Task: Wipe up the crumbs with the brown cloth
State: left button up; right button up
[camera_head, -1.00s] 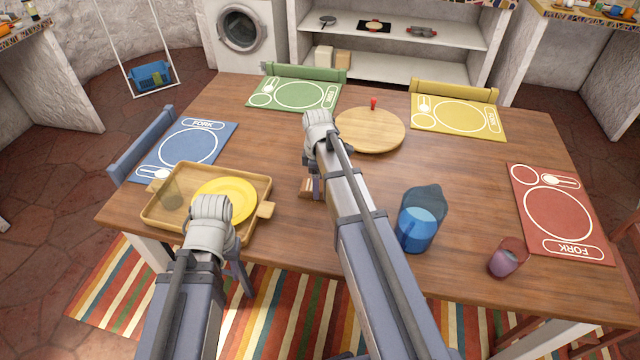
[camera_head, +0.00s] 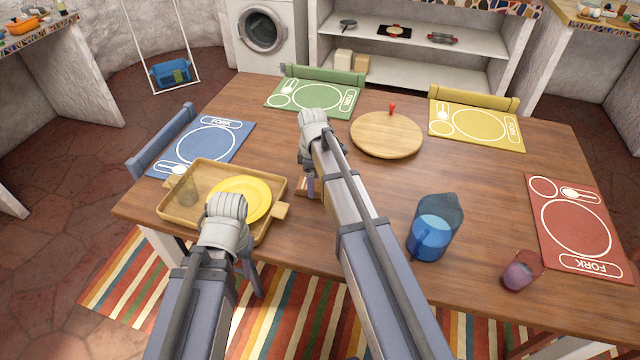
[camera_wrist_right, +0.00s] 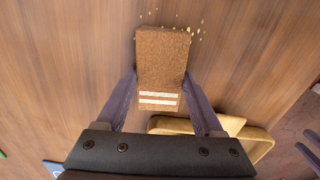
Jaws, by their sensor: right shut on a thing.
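The brown cloth (camera_wrist_right: 162,55) is a folded block with two white stripes near its end. It lies flat on or just above the wooden table, between the two fingers of my right gripper (camera_wrist_right: 160,78), which is shut on it. In the head view only a small part of the cloth (camera_head: 302,188) shows beside my right arm. Pale crumbs (camera_wrist_right: 190,29) lie scattered around the far end of the cloth in the right wrist view; the cloth may cover more. My left gripper (camera_head: 248,275) hangs by the table's front edge near the tray; its fingers are mostly hidden.
A wooden tray (camera_head: 170,214) with a yellow plate (camera_head: 243,190) and a glass (camera_head: 187,190) stands left of the cloth. A round board (camera_head: 387,140) lies behind right. A blue pitcher (camera_head: 432,238) and a purple cup (camera_head: 518,275) stand right. The table middle is clear.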

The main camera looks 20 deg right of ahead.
jog(key=shift+w+a, duration=0.3)
jog(key=shift+a, duration=0.2)
jog(key=shift+r, duration=0.1)
jog(key=shift+s+d, duration=0.6)
jog(key=shift+d, duration=0.25)
jog(key=shift+s+d, duration=0.55)
jog(key=shift+d, duration=0.25)
